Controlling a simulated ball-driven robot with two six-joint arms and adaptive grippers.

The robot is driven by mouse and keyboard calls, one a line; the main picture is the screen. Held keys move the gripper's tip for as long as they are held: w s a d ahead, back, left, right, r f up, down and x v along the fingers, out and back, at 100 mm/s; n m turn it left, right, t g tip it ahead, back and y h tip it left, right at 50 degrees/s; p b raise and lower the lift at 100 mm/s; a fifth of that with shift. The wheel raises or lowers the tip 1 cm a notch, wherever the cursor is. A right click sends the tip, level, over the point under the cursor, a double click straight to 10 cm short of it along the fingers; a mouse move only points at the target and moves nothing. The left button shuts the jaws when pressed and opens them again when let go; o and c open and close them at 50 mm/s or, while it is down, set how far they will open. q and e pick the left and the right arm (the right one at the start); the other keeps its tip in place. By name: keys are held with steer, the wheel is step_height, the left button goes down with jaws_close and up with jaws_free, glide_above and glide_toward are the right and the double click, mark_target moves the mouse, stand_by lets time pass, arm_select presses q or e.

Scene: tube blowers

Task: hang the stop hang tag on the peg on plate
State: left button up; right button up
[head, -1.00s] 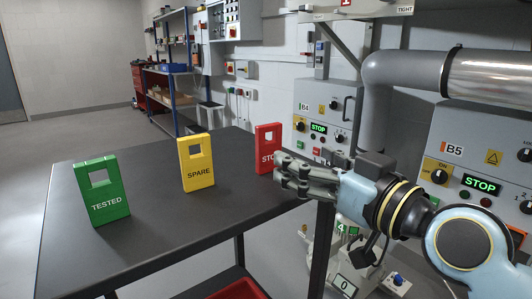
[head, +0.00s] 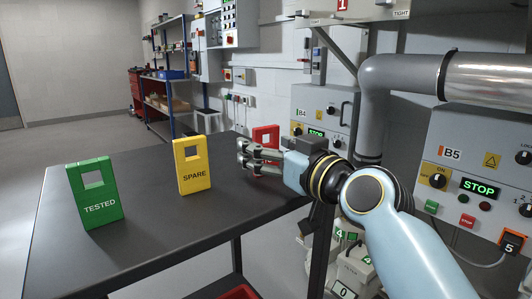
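The red stop hang tag (head: 266,134) stands upright near the right edge of the dark table, its square hole at the top. My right gripper (head: 243,155) comes in from the right and lies in front of the tag, hiding its lettering and lower part. Its fingers look spread and hold nothing visible; I cannot tell whether they touch the tag. My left gripper is not in view. I cannot make out the peg on a plate in this view.
A yellow SPARE tag (head: 193,176) and a green TESTED tag (head: 97,208) stand on the dark table (head: 150,240), left of the gripper. Grey blower panels, including B5 (head: 470,165), and a large pipe (head: 382,85) stand at the right. The table's front is clear.

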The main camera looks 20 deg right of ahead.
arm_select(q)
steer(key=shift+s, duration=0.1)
arm_select(e)
steer(key=c, duration=0.9)
steer(key=shift+r, duration=0.2)
steer(key=s+d+r+p, duration=0.7)
steer(key=d+r+p, duration=0.1)
steer(key=d+r, duration=0.25)
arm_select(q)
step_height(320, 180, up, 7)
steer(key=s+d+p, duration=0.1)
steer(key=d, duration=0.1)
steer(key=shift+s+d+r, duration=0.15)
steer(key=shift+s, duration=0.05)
arm_select(e)
steer(key=s+a+n+y, duration=0.1)
steer(key=s+a, duration=0.1)
steer(key=s+a+g+y, duration=0.1)
steer(key=s+a, duration=0.1)
steer(key=s+a+n+y, duration=0.1)
steer(key=s+a, duration=0.1)
steer(key=shift+f+n+g+y, duration=0.25)
steer(key=shift+n+g+y, duration=0.05)
steer(key=shift+y, duration=0.1)
steer(key=shift+d, duration=0.1)
